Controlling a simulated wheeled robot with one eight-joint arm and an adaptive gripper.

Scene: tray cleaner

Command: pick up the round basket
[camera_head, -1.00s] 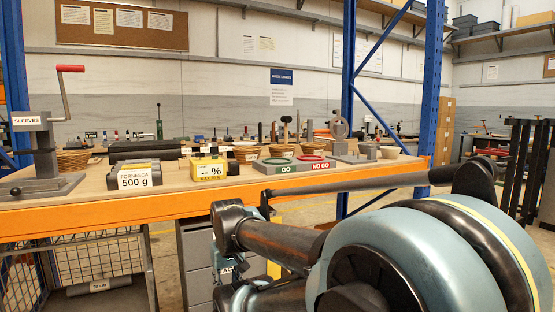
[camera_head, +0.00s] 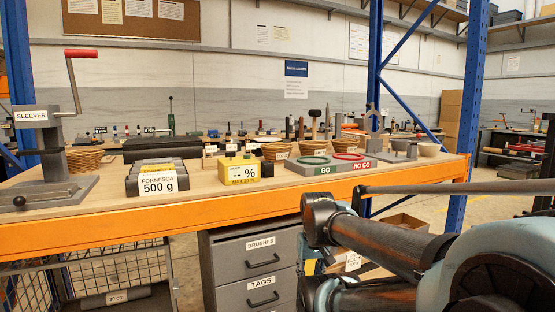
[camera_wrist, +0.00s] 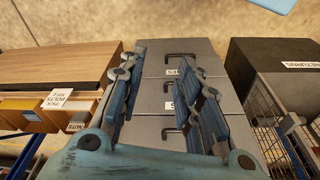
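Several round wicker baskets stand on the wooden bench (camera_head: 215,184) in the head view. One basket (camera_head: 80,160) is at the left behind the crank stand, and another basket (camera_head: 275,152) is near the middle behind the yellow percent box. A third basket (camera_head: 354,137) is farther back to the right, partly hidden. I cannot tell which one the task names. My gripper (camera_wrist: 165,98) shows in the wrist view with its two blue-grey fingers spread and nothing between them. It points toward a grey drawer cabinet, away from the baskets.
The drawer cabinet (camera_head: 258,270) stands under the bench's orange front beam (camera_head: 200,216). A crank stand (camera_head: 50,165), a 500 g weight box (camera_head: 157,184), a yellow percent box (camera_head: 244,172) and the GO/NO GO block (camera_head: 325,165) line the bench front. Blue uprights (camera_head: 466,100) flank it.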

